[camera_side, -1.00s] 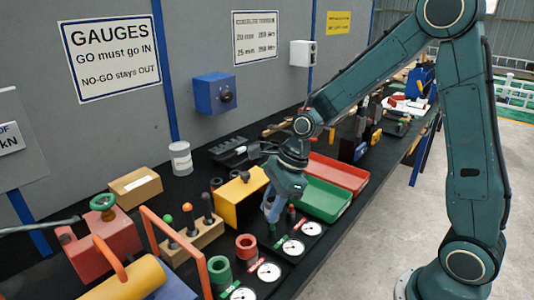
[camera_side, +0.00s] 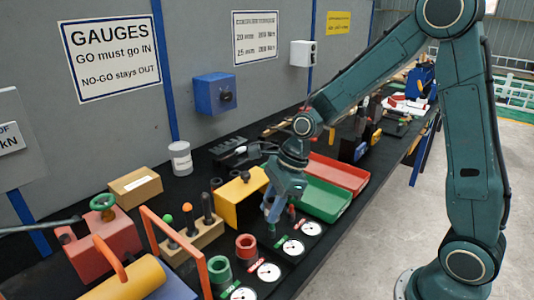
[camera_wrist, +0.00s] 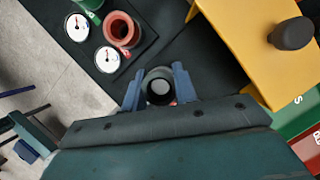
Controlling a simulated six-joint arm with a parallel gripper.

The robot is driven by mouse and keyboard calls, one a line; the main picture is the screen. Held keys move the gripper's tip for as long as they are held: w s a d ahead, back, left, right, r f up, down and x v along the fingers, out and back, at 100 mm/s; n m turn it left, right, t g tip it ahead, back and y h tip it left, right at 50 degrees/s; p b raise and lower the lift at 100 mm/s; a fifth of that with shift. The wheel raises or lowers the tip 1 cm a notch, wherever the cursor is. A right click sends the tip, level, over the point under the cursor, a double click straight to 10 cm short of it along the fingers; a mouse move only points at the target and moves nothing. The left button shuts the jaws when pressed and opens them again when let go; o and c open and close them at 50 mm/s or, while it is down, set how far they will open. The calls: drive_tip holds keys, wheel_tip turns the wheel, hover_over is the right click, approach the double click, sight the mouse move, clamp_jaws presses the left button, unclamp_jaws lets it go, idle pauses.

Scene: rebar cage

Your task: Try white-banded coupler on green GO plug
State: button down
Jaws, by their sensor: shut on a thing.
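My gripper (camera_wrist: 160,90) has its blue fingers shut on a dark round coupler (camera_wrist: 147,81), seen end-on in the wrist view with a grey middle. The fingers cover its sides, and I see no white band. In the side view my gripper (camera_side: 272,208) points down over the row of gauges. The green GO plug (camera_side: 272,229) shows just below the fingertips; I cannot tell whether the coupler touches it or is around it. A red plug (camera_side: 291,212) stands just to the right.
A green ring (camera_side: 219,273) and a red ring (camera_side: 246,248) stand nearby, with white dials (camera_side: 292,247) along the front. A green tray (camera_side: 322,199) and a red tray (camera_side: 338,172) lie to the right.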

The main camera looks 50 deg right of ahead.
sight(271, 225)
drive_tip(key=shift+f, duration=2.85)
drive_tip(key=c, duration=1)
unclamp_jaws()
drive_tip(key=shift+r, duration=0.1)
drive_tip(key=v, duration=1.3)
drive_tip(key=shift+d+r, duration=0.1)
drive_tip(key=shift+r, duration=0.25)
drive_tip(key=shift+s, duration=0.1)
